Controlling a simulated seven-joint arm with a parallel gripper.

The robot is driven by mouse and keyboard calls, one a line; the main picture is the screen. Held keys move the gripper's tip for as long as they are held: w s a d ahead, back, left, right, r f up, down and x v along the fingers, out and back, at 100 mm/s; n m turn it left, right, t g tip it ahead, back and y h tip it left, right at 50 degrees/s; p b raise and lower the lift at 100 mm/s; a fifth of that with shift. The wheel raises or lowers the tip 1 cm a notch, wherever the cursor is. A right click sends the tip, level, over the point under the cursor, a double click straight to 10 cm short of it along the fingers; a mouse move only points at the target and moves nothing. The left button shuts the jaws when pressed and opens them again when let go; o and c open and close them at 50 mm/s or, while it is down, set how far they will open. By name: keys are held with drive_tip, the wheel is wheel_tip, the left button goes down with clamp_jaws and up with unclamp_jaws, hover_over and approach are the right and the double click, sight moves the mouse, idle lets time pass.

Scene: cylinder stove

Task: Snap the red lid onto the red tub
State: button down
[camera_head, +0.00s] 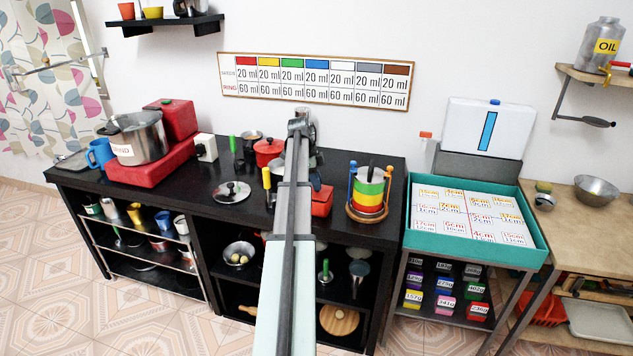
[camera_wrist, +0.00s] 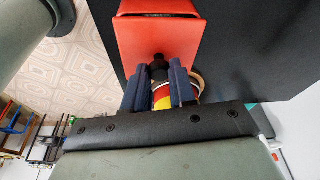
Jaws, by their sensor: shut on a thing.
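My gripper (camera_wrist: 159,68) shows in the wrist view with its two dark fingers on either side of a black knob. The knob stands on a red, square-sided piece, the red lid (camera_wrist: 160,38), so the gripper is shut on the lid's knob. In the head view, a red box-shaped thing, the red tub (camera_head: 322,203), is on the black counter just right of my arm and partly hidden by it.
The striped pot in its wooden stand (camera_head: 369,193) is close on the right of the tub. A red pot (camera_head: 268,152) and a glass lid (camera_head: 231,192) are to the left. The black counter (camera_head: 335,232) has some bare room near its front edge.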

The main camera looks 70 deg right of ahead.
drive_tip(key=c, duration=0.8)
unclamp_jaws()
drive_tip(key=shift+c, duration=0.2)
drive_tip(key=shift+o, duration=0.4)
drive_tip(key=o, duration=0.4)
drive_tip(key=shift+r, duration=0.1)
drive_tip(key=shift+r, duration=3.45)
drive_tip(key=shift+c, duration=0.4)
clamp_jaws()
